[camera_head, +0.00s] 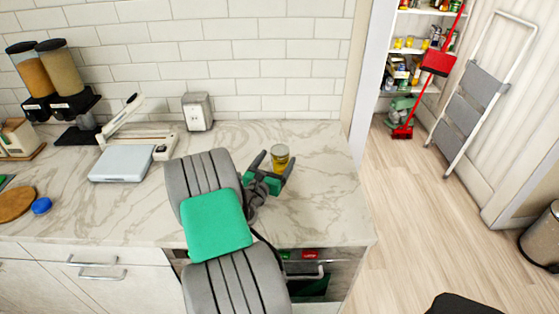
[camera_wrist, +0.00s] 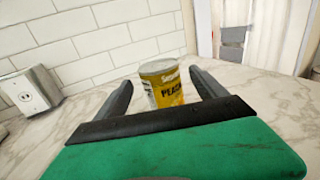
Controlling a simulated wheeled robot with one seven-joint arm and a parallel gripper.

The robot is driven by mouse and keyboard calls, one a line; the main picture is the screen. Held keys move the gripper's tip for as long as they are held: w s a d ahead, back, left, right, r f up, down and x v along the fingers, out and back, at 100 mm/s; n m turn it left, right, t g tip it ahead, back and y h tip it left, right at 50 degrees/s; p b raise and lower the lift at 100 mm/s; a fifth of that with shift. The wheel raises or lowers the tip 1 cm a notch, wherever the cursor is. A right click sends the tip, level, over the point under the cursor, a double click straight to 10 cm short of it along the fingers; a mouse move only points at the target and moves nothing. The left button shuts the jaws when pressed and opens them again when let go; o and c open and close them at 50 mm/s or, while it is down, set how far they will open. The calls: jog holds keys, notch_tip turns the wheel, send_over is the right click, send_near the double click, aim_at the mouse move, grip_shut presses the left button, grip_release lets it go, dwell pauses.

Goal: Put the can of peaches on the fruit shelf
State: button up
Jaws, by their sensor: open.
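The can of peaches (camera_head: 280,157) stands upright on the marble counter, with a yellow label and a metal top. In the wrist view the can (camera_wrist: 163,84) shows dark lettering that begins "PEA". My gripper (camera_head: 275,161) is open, with one finger on each side of the can. In the wrist view my gripper (camera_wrist: 158,82) shows a gap between each finger and the can. The shelves (camera_head: 410,50) in the corner at the back right hold several cans and jars. I cannot tell which shelf is the fruit shelf.
A white outlet box (camera_head: 197,111) and a white scale (camera_head: 121,163) stand on the counter to the left. Food dispensers (camera_head: 60,80) are further left. A red broom (camera_head: 437,62) and a step ladder (camera_head: 480,90) stand near the shelves. The wooden floor (camera_head: 410,210) is mostly clear.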

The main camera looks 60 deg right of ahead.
jog(key=d, duration=0.3)
jog(key=shift+w+d, duration=0.1)
jog(key=shift+d, duration=0.15)
jog(key=shift+a, duration=0.1)
grip_shut()
dwell(0.5)
